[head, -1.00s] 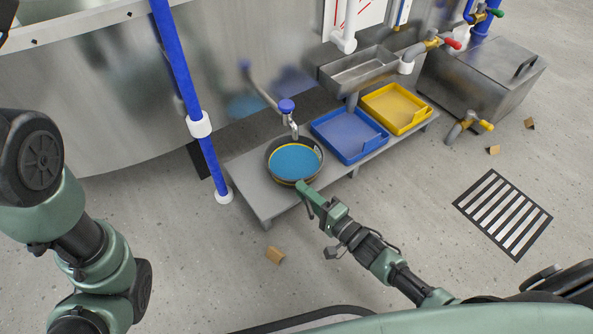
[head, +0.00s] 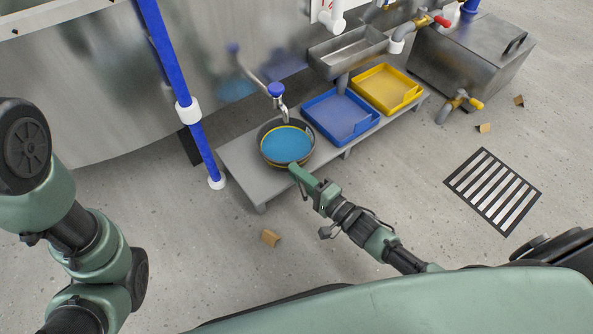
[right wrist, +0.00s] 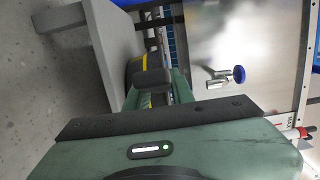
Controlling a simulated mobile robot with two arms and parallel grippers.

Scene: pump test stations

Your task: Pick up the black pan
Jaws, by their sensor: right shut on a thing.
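The black pan (head: 263,155) is round, with a yellow band and blue inside. It sits on the low grey bench, below a blue-topped tap. My right gripper (head: 295,172) is at the pan's near side and is shut on it. In the right wrist view, part of the pan's dark wall with its yellow band (right wrist: 145,62) shows just beyond the fingers (right wrist: 151,88), which hide the grip itself. My left arm shows at the left of the head view, but its gripper is out of view.
The grey bench (head: 240,170) also holds a blue tray (head: 345,138) and a yellow tray (head: 408,104). The blue-topped tap (head: 277,92) hangs over the pan's far side. A blue pipe (head: 175,75) stands left of the bench. A floor grate (head: 493,190) lies right.

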